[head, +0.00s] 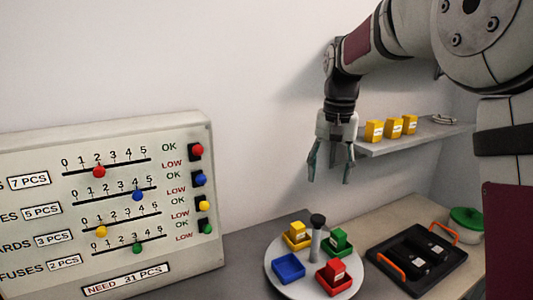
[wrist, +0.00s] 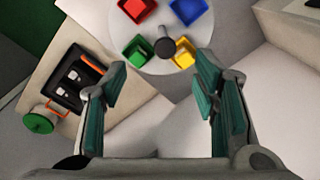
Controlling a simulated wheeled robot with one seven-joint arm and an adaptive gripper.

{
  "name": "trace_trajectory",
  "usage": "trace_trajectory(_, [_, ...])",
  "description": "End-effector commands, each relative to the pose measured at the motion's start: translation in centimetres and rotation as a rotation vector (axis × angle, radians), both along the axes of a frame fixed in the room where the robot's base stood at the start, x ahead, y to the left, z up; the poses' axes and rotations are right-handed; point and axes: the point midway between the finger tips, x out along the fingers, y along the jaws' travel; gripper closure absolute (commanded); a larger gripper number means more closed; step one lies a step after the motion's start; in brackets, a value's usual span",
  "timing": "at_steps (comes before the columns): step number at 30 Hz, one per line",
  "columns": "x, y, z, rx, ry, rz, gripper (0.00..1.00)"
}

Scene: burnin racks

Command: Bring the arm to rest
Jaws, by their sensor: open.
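My gripper (head: 330,165) hangs from my arm at the upper right of the head view, fingers pointing down. It is open and empty, in the air above and behind the round turntable. In the wrist view its two teal-padded fingers (wrist: 160,95) stand wide apart with nothing between them. My arm is bent, reaching across the top right of the head view.
A round turntable (head: 283,279) carries red, green, yellow and blue trays around a post. A black tray (head: 383,258) with orange handles and a green-lidded pot (head: 467,224) stand right. A shelf (head: 420,133) holds yellow boxes near my gripper. A slider panel (head: 105,215) stands left.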

Motion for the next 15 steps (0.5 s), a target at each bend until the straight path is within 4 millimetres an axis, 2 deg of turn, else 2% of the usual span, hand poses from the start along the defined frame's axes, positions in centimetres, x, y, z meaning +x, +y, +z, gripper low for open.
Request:
trace_trajectory(1, [-1.5, -0.1, 1.0, 0.006, -0.021, 0.012, 0.45])
trace_trajectory(6, [-6.0, -0.3, 3.0, 0.013, -0.085, 0.062, 0.45])
trace_trajectory(15, [-14.4, -0.2, 4.3, 0.002, -0.198, 0.155, 0.45])
